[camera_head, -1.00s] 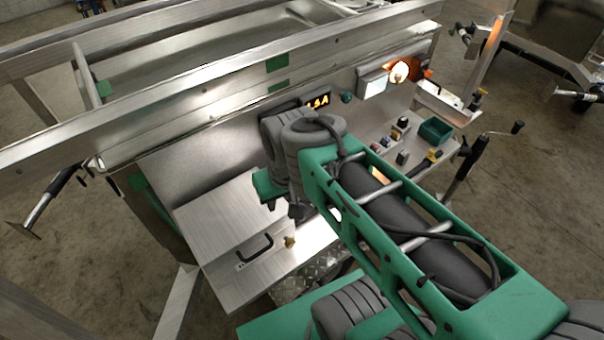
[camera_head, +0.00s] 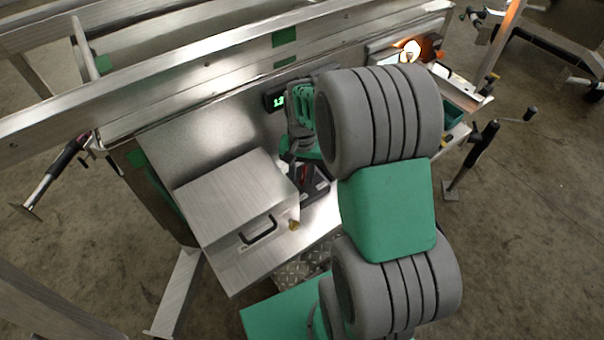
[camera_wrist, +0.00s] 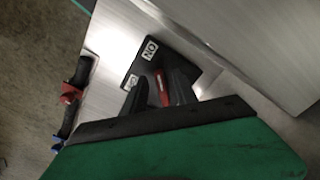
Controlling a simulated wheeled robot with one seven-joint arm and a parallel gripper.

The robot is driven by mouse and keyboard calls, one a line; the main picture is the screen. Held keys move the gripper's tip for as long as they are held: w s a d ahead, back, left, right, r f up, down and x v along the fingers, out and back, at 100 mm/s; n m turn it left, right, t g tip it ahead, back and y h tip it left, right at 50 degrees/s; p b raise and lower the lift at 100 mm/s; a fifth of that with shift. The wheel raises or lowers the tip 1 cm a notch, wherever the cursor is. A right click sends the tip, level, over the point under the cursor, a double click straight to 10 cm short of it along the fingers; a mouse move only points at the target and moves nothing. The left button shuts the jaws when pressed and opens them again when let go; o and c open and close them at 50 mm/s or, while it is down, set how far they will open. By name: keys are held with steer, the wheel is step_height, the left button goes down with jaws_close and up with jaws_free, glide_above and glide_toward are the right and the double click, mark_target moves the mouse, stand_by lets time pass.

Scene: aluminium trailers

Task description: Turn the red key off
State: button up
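The red key (camera_wrist: 160,88) stands on a black switch plate (camera_wrist: 178,52) with white labels; the upper one reads ON. In the wrist view my gripper (camera_wrist: 158,92) has its two dark fingers on either side of the key, spread wider than the key, with the right finger very close to it. In the head view the plate (camera_head: 318,190) and a bit of red show on the trailer's shelf, right of the metal box. My gripper (camera_head: 302,165) is over it there, partly hidden by my arm.
A metal box (camera_head: 235,200) with a black handle stands just left of the switch. A small display (camera_head: 279,101) glows green on the panel behind. A lit lamp (camera_head: 411,49) and a green bin (camera_head: 453,112) are at the right. My arm hides much of the shelf.

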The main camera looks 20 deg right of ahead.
steer(key=shift+f, duration=0.1)
steer(key=shift+c, duration=0.3)
jaws_close()
